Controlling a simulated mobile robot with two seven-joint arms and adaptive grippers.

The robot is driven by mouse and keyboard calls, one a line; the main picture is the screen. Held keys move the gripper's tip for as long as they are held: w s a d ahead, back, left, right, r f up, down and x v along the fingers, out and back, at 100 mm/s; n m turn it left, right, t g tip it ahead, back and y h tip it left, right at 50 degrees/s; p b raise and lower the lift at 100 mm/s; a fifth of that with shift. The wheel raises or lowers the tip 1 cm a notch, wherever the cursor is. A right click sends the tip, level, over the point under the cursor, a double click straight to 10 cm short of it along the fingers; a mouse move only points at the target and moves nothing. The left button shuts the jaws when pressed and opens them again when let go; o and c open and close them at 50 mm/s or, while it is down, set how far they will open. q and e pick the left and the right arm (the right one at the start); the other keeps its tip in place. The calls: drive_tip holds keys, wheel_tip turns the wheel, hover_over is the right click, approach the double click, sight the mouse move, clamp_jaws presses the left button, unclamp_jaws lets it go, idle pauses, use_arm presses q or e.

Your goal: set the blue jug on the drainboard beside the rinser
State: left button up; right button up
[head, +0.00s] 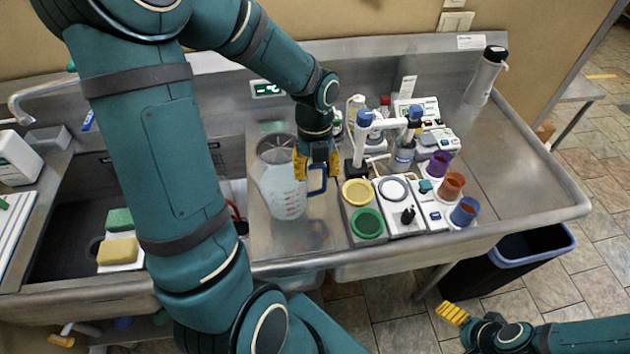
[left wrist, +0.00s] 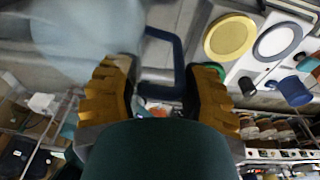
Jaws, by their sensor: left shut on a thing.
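The jug (head: 282,190) is a clear, tapered pitcher with red markings and a blue handle (head: 318,181). It stands roughly upright over the bare steel drainboard (head: 318,238), left of the coloured pads. I cannot tell whether its base touches the steel. My left gripper (head: 316,165) reaches down from above and is shut on the blue handle. In the left wrist view the handle (left wrist: 165,60) shows between the yellow fingers, with the blurred jug body at upper left. My right gripper (head: 452,313) is low at right, over the floor, away from the jug. I cannot identify the rinser for certain.
Right of the jug stand a yellow round pad (head: 356,192), a green one (head: 367,224), a white ringed unit (head: 394,189) and several coloured cups. A sink with sponges (head: 118,250) lies left. A steel flask (head: 485,75) stands at back right. A dark bin (head: 505,265) is below.

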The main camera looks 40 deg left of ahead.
sight(317, 194)
use_arm(q)
drive_tip(key=shift+w+f+b, duration=0.1)
drive_tip(key=shift+f+b, duration=0.2)
drive_tip(key=shift+f, duration=1.6)
drive_tip(key=shift+r, duration=0.1)
drive_tip(key=o, duration=1.3)
wheel_tip(317, 194, up, 12)
drive_tip(key=a+p, duration=0.1)
drive_tip(key=p, duration=0.1)
drive_tip(key=shift+w, duration=0.45)
